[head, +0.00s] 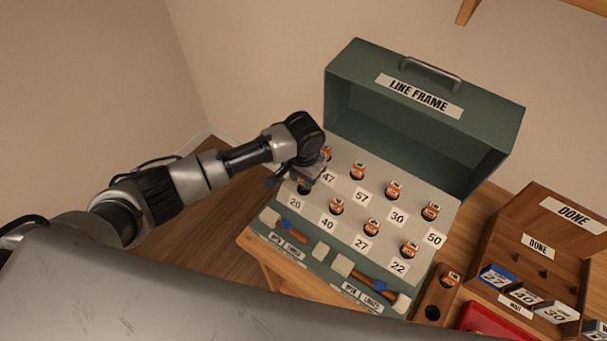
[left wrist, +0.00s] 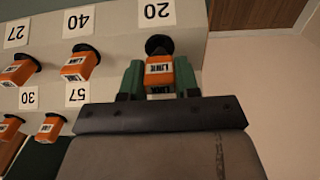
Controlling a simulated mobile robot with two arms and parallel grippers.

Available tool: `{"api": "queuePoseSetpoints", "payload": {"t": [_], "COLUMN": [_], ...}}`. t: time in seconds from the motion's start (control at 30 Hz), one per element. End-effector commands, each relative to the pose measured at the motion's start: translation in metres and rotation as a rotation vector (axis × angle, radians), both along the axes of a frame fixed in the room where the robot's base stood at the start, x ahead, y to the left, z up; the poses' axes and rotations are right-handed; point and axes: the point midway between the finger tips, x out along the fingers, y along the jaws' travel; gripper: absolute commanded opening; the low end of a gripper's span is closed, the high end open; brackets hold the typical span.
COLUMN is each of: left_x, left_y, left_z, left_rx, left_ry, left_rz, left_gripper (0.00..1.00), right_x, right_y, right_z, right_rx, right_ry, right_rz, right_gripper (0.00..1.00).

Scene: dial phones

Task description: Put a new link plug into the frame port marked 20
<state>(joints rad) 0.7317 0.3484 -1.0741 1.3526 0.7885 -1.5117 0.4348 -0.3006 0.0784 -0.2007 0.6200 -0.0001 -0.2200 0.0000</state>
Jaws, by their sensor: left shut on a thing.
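The green line frame (head: 481,185) stands open, with two rows of numbered ports on its sloped panel. The label 20 (head: 295,203) is at the left end of the lower row; it also shows upside down in the left wrist view (left wrist: 157,12). My left gripper (head: 304,184) is at that port, shut on an orange link plug (left wrist: 160,72). The plug is lined up with the black round port (left wrist: 158,45) by the 20 label and appears to meet it. How deep it sits cannot be told. My right gripper is not in view.
Orange plugs fill neighbouring ports, such as 40 (head: 336,206) and 47 (head: 326,153). A wooden block at right holds a spare plug (head: 449,279) beside an empty hole. A wooden DONE rack (head: 550,222) and a red object (head: 490,321) stand farther right.

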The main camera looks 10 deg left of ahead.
Motion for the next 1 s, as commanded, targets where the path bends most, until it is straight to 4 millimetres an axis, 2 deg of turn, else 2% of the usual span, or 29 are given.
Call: {"api": "queuePoseSetpoints", "payload": {"t": [1.0], "left_x": [0.000], "left_y": [-0.001], "left_z": [-0.018], "left_rx": [-0.002], "left_ry": [0.001], "left_rz": [0.001], "left_gripper": [0.14], "right_x": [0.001], "right_y": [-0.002], "right_z": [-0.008], "right_rx": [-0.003], "right_ry": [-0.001], "right_rz": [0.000], "right_gripper": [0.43]}}
